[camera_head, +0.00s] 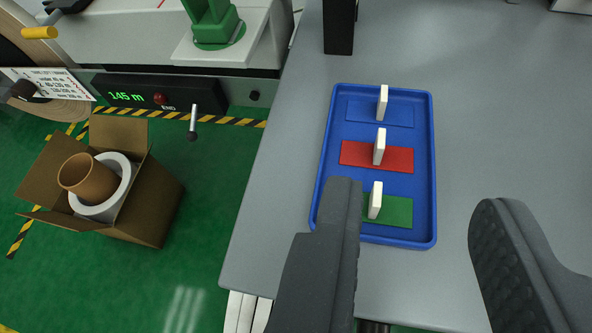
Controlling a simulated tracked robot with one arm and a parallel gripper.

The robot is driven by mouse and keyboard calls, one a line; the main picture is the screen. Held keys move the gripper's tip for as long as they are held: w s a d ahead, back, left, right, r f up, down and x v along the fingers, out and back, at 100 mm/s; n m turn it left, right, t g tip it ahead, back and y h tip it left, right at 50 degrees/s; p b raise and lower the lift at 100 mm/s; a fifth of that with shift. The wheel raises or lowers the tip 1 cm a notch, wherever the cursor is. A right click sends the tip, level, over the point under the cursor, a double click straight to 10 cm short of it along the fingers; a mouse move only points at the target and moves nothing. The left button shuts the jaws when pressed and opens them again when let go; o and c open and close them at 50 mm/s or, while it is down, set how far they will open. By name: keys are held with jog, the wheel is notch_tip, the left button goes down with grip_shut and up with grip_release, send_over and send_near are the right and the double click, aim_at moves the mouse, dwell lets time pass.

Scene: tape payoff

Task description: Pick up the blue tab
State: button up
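The blue tab (362,112) lies flat at the far end of a blue tray (328,150), with a white upright grip (382,102) on it. A red tab (357,155) lies in the middle of the tray and a green tab (398,212) at the near end, each with its own white upright grip. My gripper (418,205) is open and empty, its two dark fingers wide apart. The left finger covers part of the tray's near left corner and the green tab's left end. The blue tab is beyond the fingertips and fully in view.
The tray sits on a grey table (510,110) with clear room to its right. A black post (339,27) stands beyond the tray. Left of the table, an open cardboard box (160,205) stands on the green floor, below a machine with a display (128,96) reading 145 m.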

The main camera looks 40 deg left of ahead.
jog(key=shift+w+a+f, duration=0.25)
jog(key=shift+a+f, duration=0.05)
jog(key=shift+f, duration=0.2)
jog(key=b, duration=0.1)
send_near(383, 88)
jog(key=shift+w+f, duration=0.1)
jog(key=shift+w, duration=0.35)
jog(key=shift+b+x, duration=0.5)
jog(key=shift+x, duration=2.2)
jog(key=shift+s+a+f, duration=0.1)
jog(key=shift+s, duration=0.05)
grip_shut()
